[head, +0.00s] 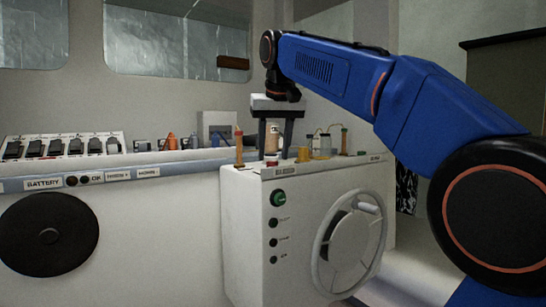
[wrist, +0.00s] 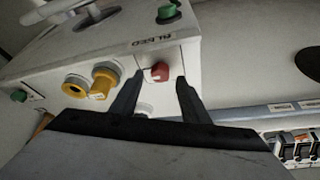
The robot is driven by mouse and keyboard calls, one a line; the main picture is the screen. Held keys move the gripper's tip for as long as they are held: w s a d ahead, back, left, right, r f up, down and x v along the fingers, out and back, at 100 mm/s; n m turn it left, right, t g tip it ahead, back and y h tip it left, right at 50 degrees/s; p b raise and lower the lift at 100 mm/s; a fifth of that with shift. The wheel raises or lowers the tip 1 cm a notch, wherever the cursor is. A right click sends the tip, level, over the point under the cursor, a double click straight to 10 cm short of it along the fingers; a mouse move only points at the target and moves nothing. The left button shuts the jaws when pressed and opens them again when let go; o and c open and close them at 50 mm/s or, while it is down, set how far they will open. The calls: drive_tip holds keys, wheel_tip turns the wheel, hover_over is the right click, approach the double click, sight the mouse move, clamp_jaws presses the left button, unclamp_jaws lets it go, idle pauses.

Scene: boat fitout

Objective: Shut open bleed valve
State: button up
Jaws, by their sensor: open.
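A small red knob (wrist: 160,72) sits on the top of a white cabinet, near a dark label (wrist: 152,43) that appears upside down. In the wrist view it shows between and just beyond the fingertips of my gripper (wrist: 160,82). The fingers are apart and nothing is held. In the head view my gripper (head: 275,143) points down over the cabinet top, with the red knob (head: 271,157) low between the fingers. I cannot tell whether the fingers touch it. The knob's turn position is too small to read.
Yellow fittings (wrist: 103,80) stand beside the knob. The cabinet front has a large round wheel (head: 350,240) and a green button (head: 278,198). A switch panel (head: 65,147) lies left.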

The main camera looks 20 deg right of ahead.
drive_tip(key=shift+x, duration=1.1)
clamp_jaws()
drive_tip(key=c, duration=1.1)
unclamp_jaws()
